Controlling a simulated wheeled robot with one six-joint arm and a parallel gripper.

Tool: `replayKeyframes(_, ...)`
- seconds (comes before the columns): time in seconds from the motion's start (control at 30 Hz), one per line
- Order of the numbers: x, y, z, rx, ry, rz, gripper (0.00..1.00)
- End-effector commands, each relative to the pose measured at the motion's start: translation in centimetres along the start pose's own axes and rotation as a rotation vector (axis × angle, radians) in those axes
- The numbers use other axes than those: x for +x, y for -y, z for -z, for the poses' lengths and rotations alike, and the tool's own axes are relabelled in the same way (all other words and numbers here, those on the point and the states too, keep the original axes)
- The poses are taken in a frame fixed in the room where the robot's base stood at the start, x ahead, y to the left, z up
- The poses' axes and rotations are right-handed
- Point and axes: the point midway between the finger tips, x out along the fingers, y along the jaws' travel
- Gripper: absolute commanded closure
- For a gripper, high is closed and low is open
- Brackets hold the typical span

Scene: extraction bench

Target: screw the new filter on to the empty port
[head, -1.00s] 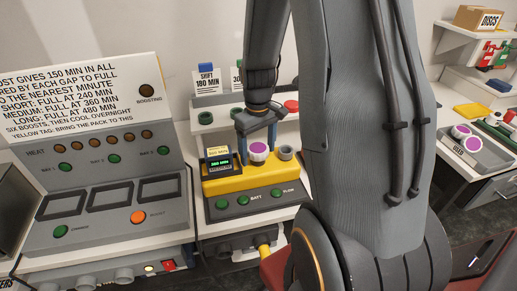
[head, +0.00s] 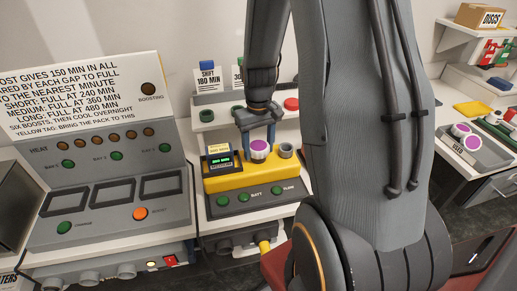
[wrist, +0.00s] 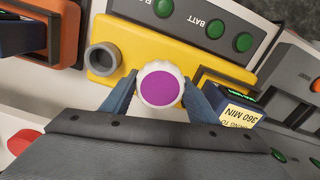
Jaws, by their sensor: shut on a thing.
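The filter, a white knurled cap with a purple top (head: 258,147), stands upright at the yellow block (head: 229,181). It also shows in the wrist view (wrist: 160,86). My gripper (head: 258,138) reaches down from above and is shut on it, with one blue finger on each side in the wrist view (wrist: 160,95). The filter's underside and whatever lies beneath it are hidden, so I cannot tell whether it is seated. A grey ring-shaped port (head: 287,150) stands open beside it, to the right in the head view.
Two purple-topped caps (head: 461,130) lie in a grey tray at right. A sloped control panel (head: 110,185) fills the left.

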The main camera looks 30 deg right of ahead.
Motion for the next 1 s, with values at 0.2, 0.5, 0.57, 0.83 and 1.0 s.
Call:
replayKeyframes(0.2, -0.06, 0.00, -0.03, 0.273, 0.000, 0.000, 0.73)
replayKeyframes(0.5, -0.02, 0.00, 0.02, 0.650, -0.001, 0.000, 0.73)
replayKeyframes(0.57, -0.01, -0.01, 0.03, 0.726, -0.001, 0.000, 0.73)
replayKeyframes(0.83, 0.01, -0.01, 0.03, 1.066, -0.001, 0.000, 0.73)
replayKeyframes(1.0, 0.02, -0.01, 0.04, 1.280, -0.001, 0.000, 0.73)
